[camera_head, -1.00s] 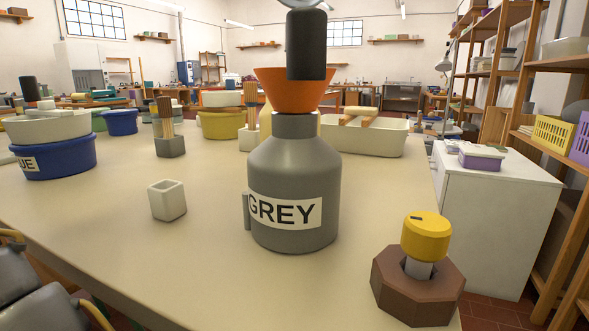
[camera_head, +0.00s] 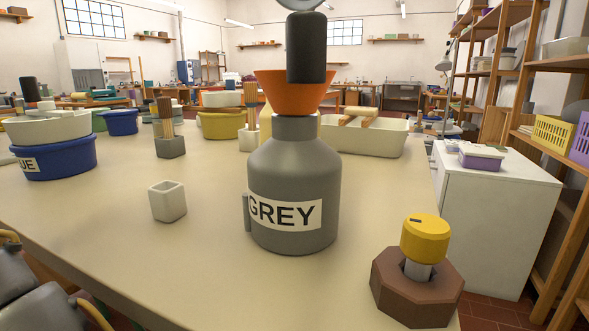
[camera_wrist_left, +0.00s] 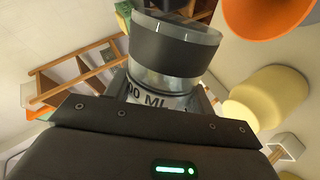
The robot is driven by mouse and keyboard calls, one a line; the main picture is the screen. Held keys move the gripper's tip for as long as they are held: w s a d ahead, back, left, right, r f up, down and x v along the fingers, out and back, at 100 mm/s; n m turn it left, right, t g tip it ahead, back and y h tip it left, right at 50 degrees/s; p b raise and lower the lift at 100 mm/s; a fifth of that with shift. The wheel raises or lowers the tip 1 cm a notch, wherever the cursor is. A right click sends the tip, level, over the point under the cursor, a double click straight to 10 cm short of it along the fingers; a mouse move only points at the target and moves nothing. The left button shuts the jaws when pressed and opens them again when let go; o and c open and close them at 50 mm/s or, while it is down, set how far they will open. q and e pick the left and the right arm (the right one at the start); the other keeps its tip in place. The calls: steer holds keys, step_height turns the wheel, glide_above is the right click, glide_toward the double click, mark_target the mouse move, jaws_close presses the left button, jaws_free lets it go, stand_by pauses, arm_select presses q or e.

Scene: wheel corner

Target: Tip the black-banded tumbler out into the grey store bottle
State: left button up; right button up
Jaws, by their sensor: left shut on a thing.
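The grey store bottle (camera_head: 293,170), labelled GREY, stands upright on the table in the head view. An orange funnel (camera_head: 268,92) sits in its neck and shows at the top right of the left wrist view (camera_wrist_left: 262,22). The black-banded tumbler (camera_wrist_left: 172,50) is clear glass with a wide dark band and lettering below it. My left gripper (camera_wrist_left: 163,98) is shut on the tumbler, which is apart from the funnel in the wrist picture. I cannot tell its contents. A dark rounded part (camera_head: 306,45) overlaps the funnel in the head view; I cannot tell what it is. My right gripper is not in view.
A small white square cup (camera_head: 167,200) stands left of the bottle. A brown octagonal block (camera_head: 418,290) with a yellow knob is at the front right. A blue tub (camera_head: 60,157), a cream tray (camera_head: 385,140) and holders stand behind. The table's front left is clear.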

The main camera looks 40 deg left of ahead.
arm_select(q)
steer(key=shift+r, duration=0.1)
stand_by(0.6)
steer(key=shift+s+d+r+m+t+p, duration=0.2)
steer(key=shift+r+m+t+p, duration=0.1)
steer(key=shift+m+t+p, duration=0.15)
stand_by(1.4)
steer(key=shift+s+r+m+y, duration=0.15)
steer(key=shift+r+m+y, duration=0.1)
steer(key=shift+m+y, duration=0.1)
steer(key=shift+t, duration=0.35)
steer(key=shift+s+d+r+m, duration=0.15)
steer(key=shift+r+m, duration=0.05)
steer(key=shift+m, duration=0.2)
stand_by(0.9)
steer(key=shift+s+d+r+m+t+p, duration=0.1)
steer(key=shift+s+r+m+t+p, duration=0.15)
steer(key=shift+t, duration=0.25)
steer(key=shift+w, duration=0.1)
stand_by(1.3)
